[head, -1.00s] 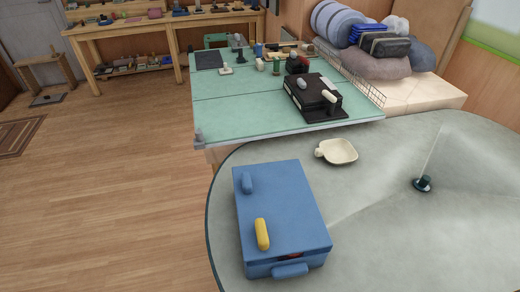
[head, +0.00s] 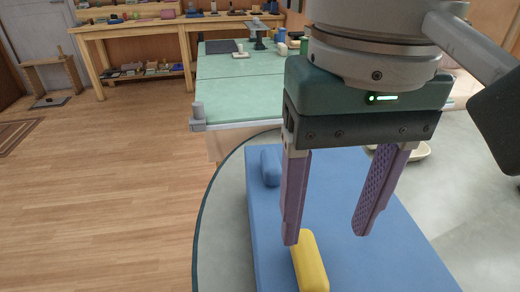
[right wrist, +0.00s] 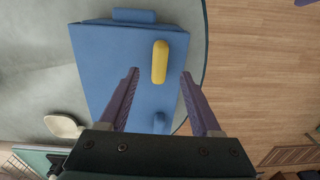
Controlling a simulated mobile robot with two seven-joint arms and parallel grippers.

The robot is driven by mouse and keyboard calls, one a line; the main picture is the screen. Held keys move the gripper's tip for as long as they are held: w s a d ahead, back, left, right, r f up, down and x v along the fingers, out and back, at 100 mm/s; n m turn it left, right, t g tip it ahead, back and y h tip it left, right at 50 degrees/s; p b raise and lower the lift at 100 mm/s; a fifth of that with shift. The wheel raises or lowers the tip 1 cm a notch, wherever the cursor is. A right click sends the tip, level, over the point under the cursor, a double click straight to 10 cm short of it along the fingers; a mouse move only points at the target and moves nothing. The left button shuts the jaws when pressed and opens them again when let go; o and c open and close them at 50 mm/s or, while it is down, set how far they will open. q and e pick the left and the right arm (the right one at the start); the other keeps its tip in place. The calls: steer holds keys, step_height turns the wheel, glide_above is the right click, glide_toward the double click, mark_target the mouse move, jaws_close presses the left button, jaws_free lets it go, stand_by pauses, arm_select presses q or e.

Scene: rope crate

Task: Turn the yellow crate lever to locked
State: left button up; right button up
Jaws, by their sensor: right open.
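The blue crate (head: 350,185) stands on the round grey table. Its yellow lever (head: 310,262) lies on the top face, lengthwise along the crate, near the front left in the head view. My right gripper (head: 327,238) is open and empty above the crate. In the head view its left fingertip appears beside the lever's far end. In the right wrist view the yellow lever (right wrist: 160,62) shows ahead of and between the two purple fingers, not gripped. The crate (right wrist: 95,50) also shows there.
A blue knob (head: 270,168) sits on the crate top behind the lever. A green worktable (head: 235,85) stands behind.

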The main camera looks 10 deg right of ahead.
mark_target(316, 272)
step_height(316, 272, down, 10)
steer(key=shift+s+r+b, duration=0.15)
steer(key=shift+r+b, duration=0.05)
steer(key=shift+b, duration=0.9)
jaws_close()
